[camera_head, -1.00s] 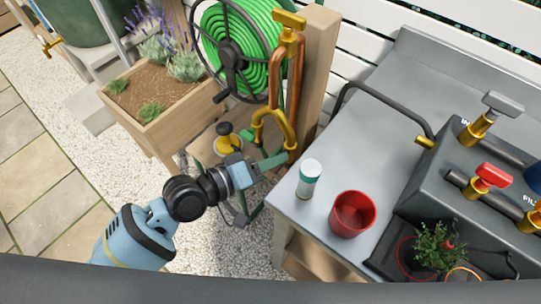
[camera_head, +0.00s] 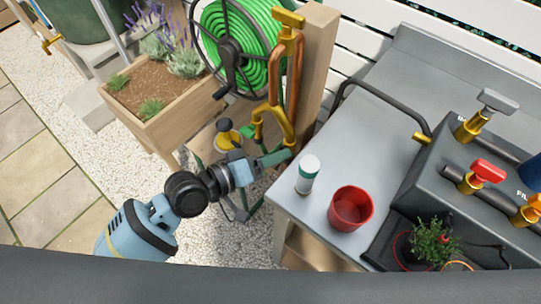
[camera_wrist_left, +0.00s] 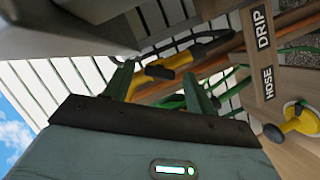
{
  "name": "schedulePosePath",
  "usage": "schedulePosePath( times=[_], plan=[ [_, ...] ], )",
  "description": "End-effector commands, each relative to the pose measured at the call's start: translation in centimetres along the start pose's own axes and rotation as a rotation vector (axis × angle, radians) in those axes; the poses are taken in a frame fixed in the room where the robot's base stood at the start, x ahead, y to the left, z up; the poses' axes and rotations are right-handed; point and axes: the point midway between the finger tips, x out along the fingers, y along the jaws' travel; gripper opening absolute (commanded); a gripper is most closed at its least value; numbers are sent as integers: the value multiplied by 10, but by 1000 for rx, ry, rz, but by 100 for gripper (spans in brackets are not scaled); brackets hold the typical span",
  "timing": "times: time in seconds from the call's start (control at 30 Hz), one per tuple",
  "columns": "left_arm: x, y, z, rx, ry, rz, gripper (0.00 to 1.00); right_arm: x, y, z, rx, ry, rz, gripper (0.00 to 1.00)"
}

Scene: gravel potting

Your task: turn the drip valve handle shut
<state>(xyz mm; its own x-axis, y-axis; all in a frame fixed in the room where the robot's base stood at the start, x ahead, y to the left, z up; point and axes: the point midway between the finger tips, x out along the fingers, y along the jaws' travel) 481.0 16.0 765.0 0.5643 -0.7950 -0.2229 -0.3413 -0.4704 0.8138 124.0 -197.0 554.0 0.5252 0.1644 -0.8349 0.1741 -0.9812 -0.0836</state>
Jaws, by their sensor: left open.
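A brass Y-shaped fitting (camera_head: 272,118) hangs below the copper pipes on the wooden post. My left gripper (camera_head: 284,156) is at the lower right leg of this fitting, below the hose reel. In the left wrist view the two green fingers of my left gripper (camera_wrist_left: 160,84) stand apart. A yellow-brass part with a dark end (camera_wrist_left: 172,64) shows beyond and between them; I cannot tell whether they touch it. A DRIP label (camera_wrist_left: 262,27) and a HOSE label (camera_wrist_left: 269,82) are on the wood there. The drip handle itself is not clearly distinguishable. My right gripper is not in view.
The grey bench (camera_head: 385,110) is close to the right of my left gripper, with a white-green canister (camera_head: 308,174) and a red pot (camera_head: 350,208) near its edge. The green hose reel (camera_head: 240,45) is above, a wooden planter (camera_head: 160,100) to the left.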

Motion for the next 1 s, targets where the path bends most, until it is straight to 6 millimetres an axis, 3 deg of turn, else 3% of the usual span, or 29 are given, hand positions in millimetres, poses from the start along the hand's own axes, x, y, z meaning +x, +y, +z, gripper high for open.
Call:
schedulePosePath(
  times=[0.17, 0.6, 1.0],
  plan=[
    [-6, 0, 0, 1, 1, 0, 56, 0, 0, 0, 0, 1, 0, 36],
    [-68, -1, 1, -1, -1, -2, 56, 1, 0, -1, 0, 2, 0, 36],
    [-78, 0, 0, 0, 1, 0, 56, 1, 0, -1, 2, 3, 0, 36]
  ],
)
